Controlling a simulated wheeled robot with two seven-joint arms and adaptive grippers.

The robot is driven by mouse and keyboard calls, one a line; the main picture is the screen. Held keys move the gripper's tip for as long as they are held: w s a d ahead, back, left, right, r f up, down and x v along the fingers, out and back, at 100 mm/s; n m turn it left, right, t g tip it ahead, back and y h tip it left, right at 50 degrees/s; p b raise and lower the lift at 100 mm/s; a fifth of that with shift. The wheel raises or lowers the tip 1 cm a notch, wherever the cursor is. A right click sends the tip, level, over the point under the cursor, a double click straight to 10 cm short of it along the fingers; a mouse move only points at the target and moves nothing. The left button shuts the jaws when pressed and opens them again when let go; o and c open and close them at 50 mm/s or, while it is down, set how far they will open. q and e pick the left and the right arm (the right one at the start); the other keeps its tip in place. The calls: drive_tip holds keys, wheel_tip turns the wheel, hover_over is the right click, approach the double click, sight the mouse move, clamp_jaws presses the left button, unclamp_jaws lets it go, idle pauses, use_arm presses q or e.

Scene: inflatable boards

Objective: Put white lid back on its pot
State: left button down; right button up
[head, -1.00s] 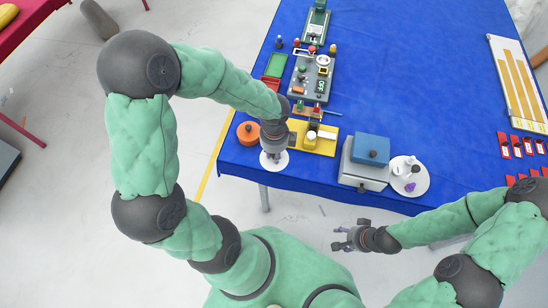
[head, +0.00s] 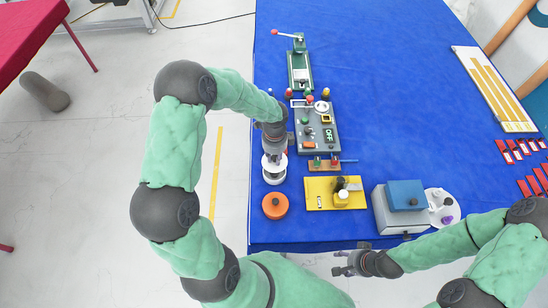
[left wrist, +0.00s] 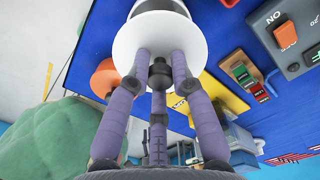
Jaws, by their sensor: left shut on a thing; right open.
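The white lid (head: 273,160) is a round disc with a dark knob. My left gripper (head: 273,148) points down and is shut on this knob, which shows between the fingers in the left wrist view (left wrist: 160,72). A white round body (head: 274,178), seemingly the pot, shows just below the lid near the table's left edge. It also shows past the disc in the left wrist view (left wrist: 160,6). A dark band separates the two; I cannot tell whether they touch. My right gripper (head: 350,262) is open and empty off the table's front edge.
An orange round pot (head: 270,212) with a dark knob stands just in front. A yellow board (head: 316,185), a grey switch panel (head: 325,140) and a grey box with a blue lid (head: 405,193) stand to the right. The blue table (head: 400,80) is clear in the middle.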

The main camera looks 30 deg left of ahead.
use_arm(q)
drive_tip(key=shift+f+b, duration=2.3)
drive_tip(key=shift+f, duration=0.9)
drive_tip(key=c, duration=1)
unclamp_jaws()
drive_tip(key=shift+o, duration=0.2)
drive_tip(key=o, duration=0.4)
drive_tip(key=shift+r, duration=0.1)
